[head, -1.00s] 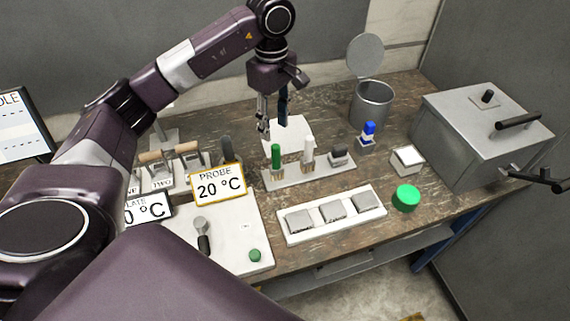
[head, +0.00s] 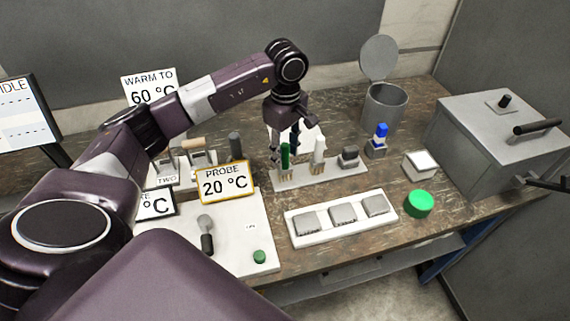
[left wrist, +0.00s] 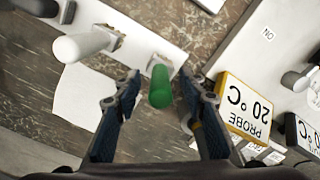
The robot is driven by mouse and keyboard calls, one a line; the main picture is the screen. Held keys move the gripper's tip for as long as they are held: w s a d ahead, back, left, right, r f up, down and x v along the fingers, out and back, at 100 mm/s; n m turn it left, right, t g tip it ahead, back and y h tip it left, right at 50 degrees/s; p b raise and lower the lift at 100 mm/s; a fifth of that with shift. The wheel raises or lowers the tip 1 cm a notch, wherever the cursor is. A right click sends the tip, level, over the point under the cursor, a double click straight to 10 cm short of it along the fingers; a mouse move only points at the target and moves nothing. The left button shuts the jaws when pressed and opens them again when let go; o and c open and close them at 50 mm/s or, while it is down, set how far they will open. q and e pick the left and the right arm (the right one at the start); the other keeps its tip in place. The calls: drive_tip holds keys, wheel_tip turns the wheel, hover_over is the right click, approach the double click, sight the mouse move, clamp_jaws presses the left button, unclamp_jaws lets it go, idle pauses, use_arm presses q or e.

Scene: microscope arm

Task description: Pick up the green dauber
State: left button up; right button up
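The green dauber (head: 285,156) stands upright at the left end of a pale rack (head: 310,176), next to a white dauber (head: 318,151). My left gripper (head: 284,148) is over the rack's left end, pointing down. In the left wrist view, my open left gripper (left wrist: 160,88) has one finger on either side of the green dauber (left wrist: 160,84), with gaps between. The fingers look apart from it. The white dauber (left wrist: 80,45) lies outside the fingers there. My right gripper is not in view.
A blue-topped bottle (head: 379,138) and an open-lidded metal bin (head: 384,105) stand beyond. The probe sign (head: 225,183) stands close left of the rack. A white tray (head: 298,238) lies in front.

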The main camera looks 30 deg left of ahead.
use_arm(q)
drive_tip(key=shift+f, duration=1.25)
clamp_jaws()
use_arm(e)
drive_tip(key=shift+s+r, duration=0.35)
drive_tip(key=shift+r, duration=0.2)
use_arm(q)
drive_tip(key=shift+r, duration=0.15)
drive_tip(key=shift+w+r, duration=0.1)
drive_tip(key=shift+r, duration=0.55)
wheel_tip(320, 180, up, 9)
drive_tip(key=b, duration=0.3)
drive_tip(key=shift+f, duration=0.15)
wheel_tip(320, 180, up, 10)
drive_tip(key=p, duration=0.1)
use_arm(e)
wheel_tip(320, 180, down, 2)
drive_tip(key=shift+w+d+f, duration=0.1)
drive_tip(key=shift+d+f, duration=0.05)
